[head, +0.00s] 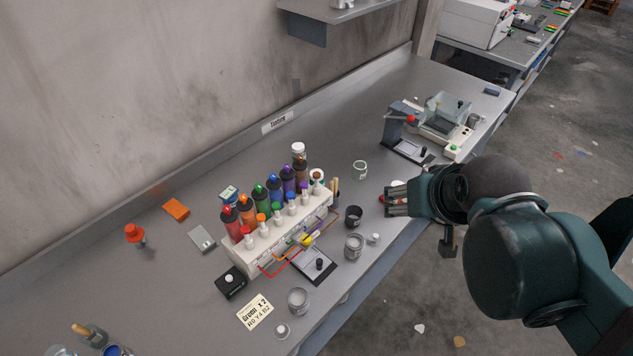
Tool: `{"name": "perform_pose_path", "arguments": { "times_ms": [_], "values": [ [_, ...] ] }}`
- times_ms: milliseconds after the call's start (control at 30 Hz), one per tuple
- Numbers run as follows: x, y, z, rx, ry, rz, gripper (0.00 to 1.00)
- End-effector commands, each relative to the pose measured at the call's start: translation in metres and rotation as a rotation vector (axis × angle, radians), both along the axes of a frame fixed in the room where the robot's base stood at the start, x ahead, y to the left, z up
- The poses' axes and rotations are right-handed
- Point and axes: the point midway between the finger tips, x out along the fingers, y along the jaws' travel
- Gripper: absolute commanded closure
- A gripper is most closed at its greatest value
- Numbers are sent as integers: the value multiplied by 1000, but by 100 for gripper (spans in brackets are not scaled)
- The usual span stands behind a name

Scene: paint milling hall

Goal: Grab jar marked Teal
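No label reading Teal can be made out on any jar in the head view. A small glass jar (360,169) with a pale greenish mark stands on the bench behind and left of my gripper (391,202). A dark jar (353,216) and a grey-lidded jar (354,246) stand left of the gripper, near the front edge. Another open-looking jar (298,300) is farther forward. My gripper points left over the bench's front edge. A small red and white item (382,198) shows at its fingertips, partly hidden. The finger opening is unclear.
A white rack (245,262) holds several coloured bottles mid-bench. A printed card (255,312) lies in front of it. A grey press (396,124) and a scale (436,130) stand behind the gripper. Bare bench (335,125) lies along the wall side.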

Motion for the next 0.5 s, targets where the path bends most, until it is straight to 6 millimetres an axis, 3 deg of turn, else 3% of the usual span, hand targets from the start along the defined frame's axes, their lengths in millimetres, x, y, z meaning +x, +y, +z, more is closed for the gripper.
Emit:
{"name": "perform_pose_path", "arguments": {
  "times_ms": [500],
  "values": [
    [57, 17, 12, 129, 89, -170, 47]
  ]
}}
